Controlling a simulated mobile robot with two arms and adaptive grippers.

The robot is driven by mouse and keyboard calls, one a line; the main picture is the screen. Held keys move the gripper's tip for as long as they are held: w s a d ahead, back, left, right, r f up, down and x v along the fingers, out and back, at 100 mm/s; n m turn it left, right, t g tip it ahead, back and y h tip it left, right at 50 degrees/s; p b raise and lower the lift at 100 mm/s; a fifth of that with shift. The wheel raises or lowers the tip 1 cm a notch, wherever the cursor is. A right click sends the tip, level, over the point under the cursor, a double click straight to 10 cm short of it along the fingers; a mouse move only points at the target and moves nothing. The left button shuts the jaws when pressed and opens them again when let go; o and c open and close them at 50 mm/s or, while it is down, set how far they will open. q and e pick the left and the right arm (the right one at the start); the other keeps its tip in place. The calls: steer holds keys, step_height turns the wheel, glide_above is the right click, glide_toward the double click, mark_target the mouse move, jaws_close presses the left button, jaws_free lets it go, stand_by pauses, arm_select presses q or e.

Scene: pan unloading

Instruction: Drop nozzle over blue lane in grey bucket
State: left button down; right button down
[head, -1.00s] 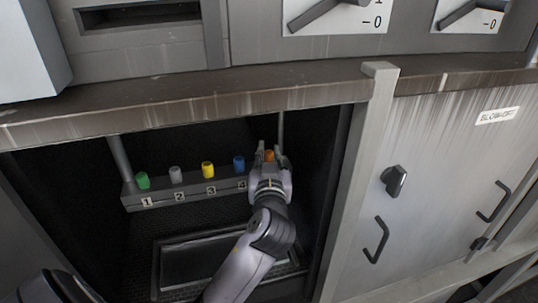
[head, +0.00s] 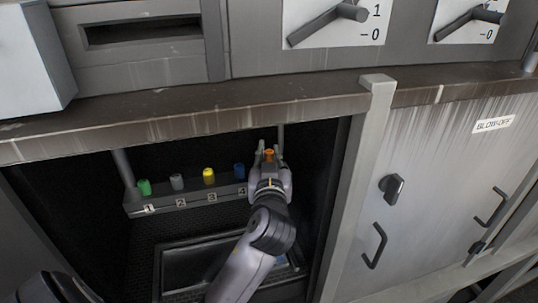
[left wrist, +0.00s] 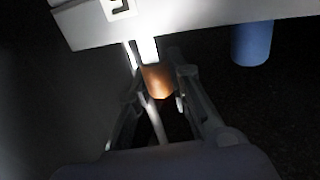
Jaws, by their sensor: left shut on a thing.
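My left gripper (head: 269,157) is in the dark recess under the ledge, at the right end of the numbered rail (head: 162,208). It is shut on an orange nozzle (head: 269,153). The orange nozzle also shows between the fingers in the left wrist view (left wrist: 157,80). A blue nozzle (head: 239,170) stands at number 4, just left of the gripper; it also shows in the left wrist view (left wrist: 251,42). A dark grey, rectangular open container (head: 160,272) lies below the rail, partly hidden by my left arm. A small blue patch (head: 281,259) shows inside it. My right gripper is not in view.
Green (head: 144,187), grey (head: 177,182) and yellow (head: 209,176) nozzles stand on the rail to the left. The ledge (head: 180,112) runs above the recess, and a post (head: 362,180) bounds it on the right. A cabinet door (head: 440,190) with handles lies beyond.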

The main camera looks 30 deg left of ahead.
arm_select(q)
steer(key=shift+r+p, duration=0.9)
steer(key=shift+r, duration=0.45)
